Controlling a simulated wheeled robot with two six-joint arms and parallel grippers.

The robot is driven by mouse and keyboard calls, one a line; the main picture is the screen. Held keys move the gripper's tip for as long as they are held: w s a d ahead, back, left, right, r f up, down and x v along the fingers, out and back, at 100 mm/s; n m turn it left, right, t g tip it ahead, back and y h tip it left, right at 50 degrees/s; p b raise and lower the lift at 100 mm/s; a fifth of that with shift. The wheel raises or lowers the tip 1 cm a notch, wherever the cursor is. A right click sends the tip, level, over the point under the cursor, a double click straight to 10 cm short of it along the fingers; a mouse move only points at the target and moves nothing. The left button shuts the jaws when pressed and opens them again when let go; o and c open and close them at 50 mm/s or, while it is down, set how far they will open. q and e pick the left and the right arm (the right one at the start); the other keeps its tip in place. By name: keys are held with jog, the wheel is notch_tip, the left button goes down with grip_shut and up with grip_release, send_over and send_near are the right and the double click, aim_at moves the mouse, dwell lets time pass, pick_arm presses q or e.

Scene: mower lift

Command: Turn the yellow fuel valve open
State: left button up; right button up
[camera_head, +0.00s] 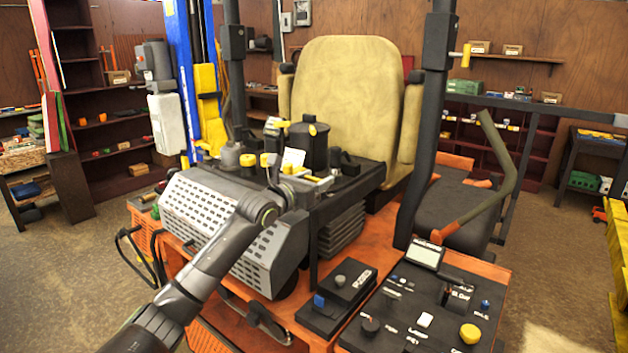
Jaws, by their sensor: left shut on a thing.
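My left arm comes in from the lower left over the grey perforated engine cover. My left gripper (300,178) is at the mower's engine deck, in front of the black canister (308,146). It is shut on a small yellow part, which I take to be the yellow fuel valve (287,168). The gripper hides most of it, so I cannot tell which way its handle points. My right gripper is out of view.
The tan seat (343,100) rises behind the deck. A dark upright post (428,130) stands to the right. The control panel (425,305) with knobs and a screen is at the front right. A blue lift column (181,60) stands at the back left.

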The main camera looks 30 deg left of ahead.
pick_arm(q)
jog(key=shift+n+y, duration=0.3)
jog(key=shift+y, duration=0.1)
jog(key=shift+d+n+y+p, duration=0.1)
jog(key=shift+n+y+p, duration=0.45)
jog(key=shift+y, duration=0.25)
jog(key=shift+n+g+y, duration=0.3)
jog(key=shift+n+y, duration=0.75)
jog(key=shift+y, duration=0.65)
jog(key=n+g+y, duration=0.2)
jog(key=n+y, duration=0.1)
jog(key=y, duration=0.2)
jog(key=shift+f+n, duration=0.1)
jog(key=shift+n, duration=0.2)
jog(key=n+g+y, duration=0.3)
jog(key=g+y, duration=0.1)
jog(key=shift+n, duration=0.4)
jog(key=n+g+y, duration=0.3)
jog(key=g, duration=0.2)
jog(key=shift+n+g+y+b, duration=0.8)
jog(key=shift+n+g, duration=0.8)
jog(key=shift+g, duration=0.7)
jog(key=shift+n+g, duration=0.3)
jog(key=shift+g, duration=0.1)
jog(key=shift+f, duration=0.1)
